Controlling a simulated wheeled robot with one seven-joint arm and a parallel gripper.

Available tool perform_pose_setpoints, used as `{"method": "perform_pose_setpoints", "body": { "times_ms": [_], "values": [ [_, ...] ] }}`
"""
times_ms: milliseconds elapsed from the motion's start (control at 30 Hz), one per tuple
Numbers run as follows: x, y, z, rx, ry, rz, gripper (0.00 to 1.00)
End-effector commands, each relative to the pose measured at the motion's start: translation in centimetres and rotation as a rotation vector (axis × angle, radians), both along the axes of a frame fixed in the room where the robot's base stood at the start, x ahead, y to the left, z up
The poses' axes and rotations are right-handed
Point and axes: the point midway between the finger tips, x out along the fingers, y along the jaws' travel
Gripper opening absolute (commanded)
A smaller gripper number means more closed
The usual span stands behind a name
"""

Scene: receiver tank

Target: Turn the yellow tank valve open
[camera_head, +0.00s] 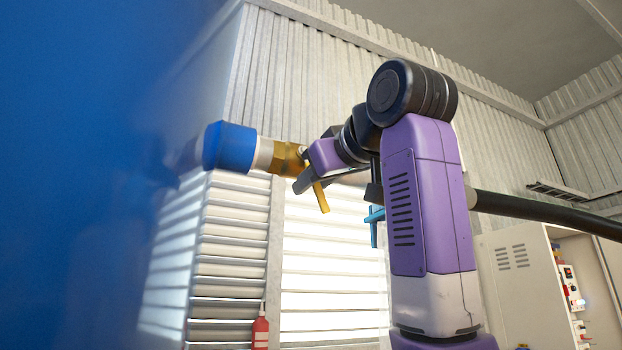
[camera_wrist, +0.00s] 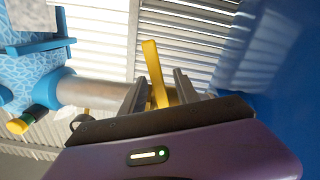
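The yellow tank valve has a brass-yellow body (camera_head: 288,158) on a pipe beside the blue tank, and its yellow lever (camera_head: 319,193) slants downward in the head view. In the wrist view the yellow lever (camera_wrist: 154,72) rises between my two grey fingers. My gripper (camera_wrist: 160,78) is open, with a visible gap on each side of the lever. In the head view my gripper (camera_head: 304,180) is at the valve and partly covers it. The lever's base is hidden behind my gripper in the wrist view.
The blue tank (camera_head: 90,180) fills the left, with a blue collar (camera_head: 229,147) on the pipe. A blue lever (camera_head: 376,226) hangs just right of the valve, partly behind my arm. A red extinguisher (camera_head: 260,328) and an open cabinet (camera_head: 515,275) stand lower down.

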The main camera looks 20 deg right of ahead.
Motion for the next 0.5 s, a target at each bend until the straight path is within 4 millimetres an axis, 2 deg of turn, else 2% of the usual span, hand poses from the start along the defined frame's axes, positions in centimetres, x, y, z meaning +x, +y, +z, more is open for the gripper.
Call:
{"method": "perform_pose_setpoints", "body": {
  "times_ms": [167,500],
  "values": [
    [-0.8,0.1,0.0,0.0,-0.004,0.001,0.37],
    [-6.2,0.3,0.0,-0.001,-0.005,-0.001,0.37]
  ]
}}
